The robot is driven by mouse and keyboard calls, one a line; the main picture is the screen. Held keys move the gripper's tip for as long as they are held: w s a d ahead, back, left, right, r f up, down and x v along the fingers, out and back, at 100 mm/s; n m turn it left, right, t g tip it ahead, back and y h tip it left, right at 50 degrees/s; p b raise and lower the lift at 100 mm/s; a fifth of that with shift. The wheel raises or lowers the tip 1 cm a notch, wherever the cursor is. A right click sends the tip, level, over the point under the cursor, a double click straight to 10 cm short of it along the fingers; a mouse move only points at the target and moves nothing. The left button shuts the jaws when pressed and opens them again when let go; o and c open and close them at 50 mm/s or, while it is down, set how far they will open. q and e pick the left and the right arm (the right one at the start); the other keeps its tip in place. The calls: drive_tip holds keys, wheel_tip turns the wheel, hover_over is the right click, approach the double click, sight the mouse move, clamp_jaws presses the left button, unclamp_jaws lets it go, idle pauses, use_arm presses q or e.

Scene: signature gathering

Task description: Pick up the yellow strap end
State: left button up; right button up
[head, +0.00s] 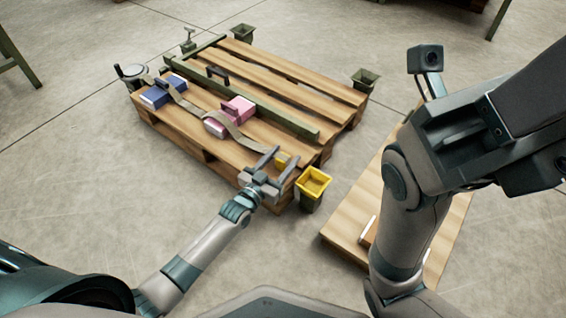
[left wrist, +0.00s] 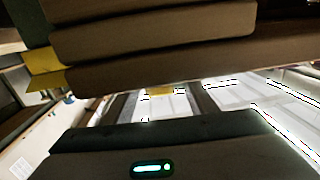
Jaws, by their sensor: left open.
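The yellow strap end (head: 281,160) is a small yellow piece at the near edge of the wooden pallet (head: 180,125), at the end of a grey-beige strap (head: 245,143). My left gripper (head: 285,156) is open, with its two fingers spread on either side of the yellow end in the head view. In the left wrist view a small yellow patch (left wrist: 160,91), likely the strap end, shows between the fingers (left wrist: 162,104). Contact cannot be told. My right arm fills the right side of the head view; its gripper is out of sight.
A yellow-rimmed bin (head: 313,182) stands close to the right of my left gripper. Pink (head: 239,109) and blue (head: 156,97) boxes and a green bar (head: 270,118) lie on the pallet. Dark green bins (head: 365,80) stand around it. A wooden board (head: 348,232) lies at right.

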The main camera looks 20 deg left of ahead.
use_arm(q)
drive_tip(key=shift+c, duration=1.1)
drive_tip(key=c, duration=1)
drive_tip(key=shift+o, duration=0.2)
drive_tip(key=shift+r, duration=0.15)
